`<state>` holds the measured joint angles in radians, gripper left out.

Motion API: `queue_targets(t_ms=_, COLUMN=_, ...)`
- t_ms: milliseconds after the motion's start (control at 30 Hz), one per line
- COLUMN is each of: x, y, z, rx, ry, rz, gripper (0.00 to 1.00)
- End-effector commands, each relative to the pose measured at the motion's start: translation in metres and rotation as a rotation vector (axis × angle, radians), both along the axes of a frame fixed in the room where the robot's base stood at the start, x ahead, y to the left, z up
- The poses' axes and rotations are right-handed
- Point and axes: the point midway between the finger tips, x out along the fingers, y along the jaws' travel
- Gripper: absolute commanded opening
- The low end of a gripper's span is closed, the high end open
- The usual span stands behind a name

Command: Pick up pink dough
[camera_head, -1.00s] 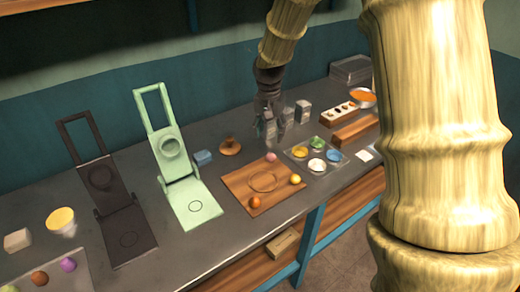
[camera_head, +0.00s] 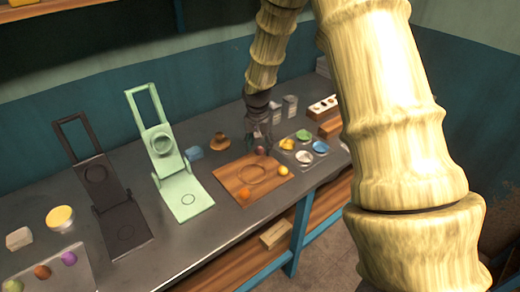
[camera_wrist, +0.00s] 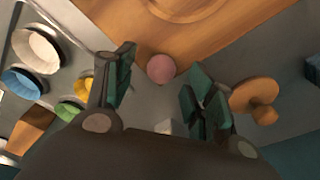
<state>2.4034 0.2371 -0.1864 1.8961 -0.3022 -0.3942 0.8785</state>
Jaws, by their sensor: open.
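The pink dough (camera_wrist: 161,69) is a small ball. In the wrist view it lies at the corner of the wooden board (camera_wrist: 120,18), ahead of my open fingers and roughly centred between them. My gripper (camera_wrist: 155,95) is open with nothing between its fingertips. In the head view my gripper (camera_head: 261,146) hangs low over the far right part of the board (camera_head: 232,174). The pink dough (camera_head: 260,151) is mostly hidden there by the fingers.
A green press (camera_head: 184,198) and a dark press (camera_head: 123,229) stand to the left. Orange (camera_head: 244,193) and yellow (camera_head: 284,170) balls lie on the board.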

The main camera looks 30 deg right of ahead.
Motion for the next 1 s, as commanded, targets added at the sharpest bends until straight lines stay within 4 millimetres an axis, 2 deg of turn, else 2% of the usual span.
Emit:
queue_targets(t_ms=200, x=0.001, y=-0.002, z=-0.015, rx=-0.001, ry=0.001, rz=0.000, gripper=0.54)
queue_targets(t_ms=467, x=0.001, y=-0.002, z=-0.017, rx=0.000, ry=0.000, rz=0.000, gripper=0.54)
queue_targets(t_ms=500, x=0.001, y=-0.002, z=-0.017, rx=0.000, ry=0.000, rz=0.000, gripper=0.53)
queue_targets(t_ms=700, x=0.001, y=-0.002, z=-0.017, rx=0.000, ry=0.000, rz=0.000, gripper=0.16)
queue_targets(t_ms=733, x=0.001, y=-0.002, z=-0.017, rx=0.000, ry=0.000, rz=0.000, gripper=0.13)
queue_targets(t_ms=1000, x=0.001, y=-0.002, z=-0.017, rx=0.000, ry=0.000, rz=0.000, gripper=0.13)
